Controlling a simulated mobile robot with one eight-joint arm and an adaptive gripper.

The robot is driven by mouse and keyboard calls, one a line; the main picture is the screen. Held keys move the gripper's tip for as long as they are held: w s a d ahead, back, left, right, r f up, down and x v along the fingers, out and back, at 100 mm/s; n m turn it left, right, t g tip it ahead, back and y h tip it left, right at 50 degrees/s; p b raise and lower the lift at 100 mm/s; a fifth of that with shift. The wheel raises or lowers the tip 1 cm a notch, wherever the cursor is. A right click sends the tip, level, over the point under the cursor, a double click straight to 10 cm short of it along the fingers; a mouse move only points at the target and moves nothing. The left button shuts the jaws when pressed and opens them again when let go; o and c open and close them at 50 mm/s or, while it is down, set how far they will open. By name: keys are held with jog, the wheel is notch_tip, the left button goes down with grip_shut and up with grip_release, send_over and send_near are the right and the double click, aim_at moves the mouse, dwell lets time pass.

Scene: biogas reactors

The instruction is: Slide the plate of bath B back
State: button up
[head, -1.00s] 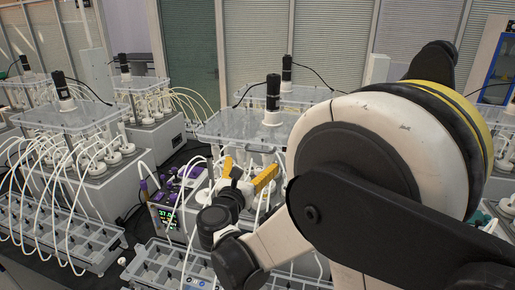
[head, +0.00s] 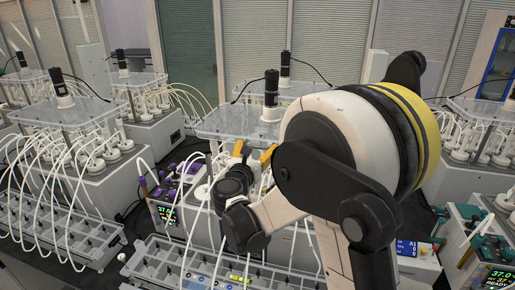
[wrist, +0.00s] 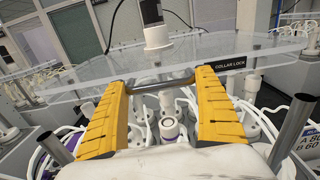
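A clear plate (head: 240,122) with a black motor (head: 271,88) on a white collar lies over the central bath. The plate also fills the upper wrist view (wrist: 90,76), tagged "COLLAR LOCK" at its right. I see no letter naming this bath. A metal bar handle (wrist: 162,83) is at the plate's near edge. My gripper (head: 254,152) is at this edge; its yellow fingers (wrist: 164,88) are wide apart, one at each end of the handle. The fingertips overlap the handle's ends, so contact is unclear. My arm hides the plate's right part in the head view.
White bottles with tubes (wrist: 168,130) stand under the plate. Purple-valved equipment (head: 170,205) is at the left, and a clear compartment tray (head: 165,262) in front. Other baths stand left (head: 85,160), behind and right. A metal post (wrist: 292,130) rises near the right finger.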

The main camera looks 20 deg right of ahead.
aim_at(260, 142)
jog(key=shift+b+x, duration=0.45)
jog(key=shift+x, duration=2)
jog(key=o, duration=1.3)
jog(key=shift+s+d, duration=0.1)
jog(key=shift+d, duration=0.05)
jog(key=shift+s+a, duration=0.2)
jog(key=shift+a, duration=0.1)
jog(key=v, duration=1.1)
jog(key=shift+s, duration=0.25)
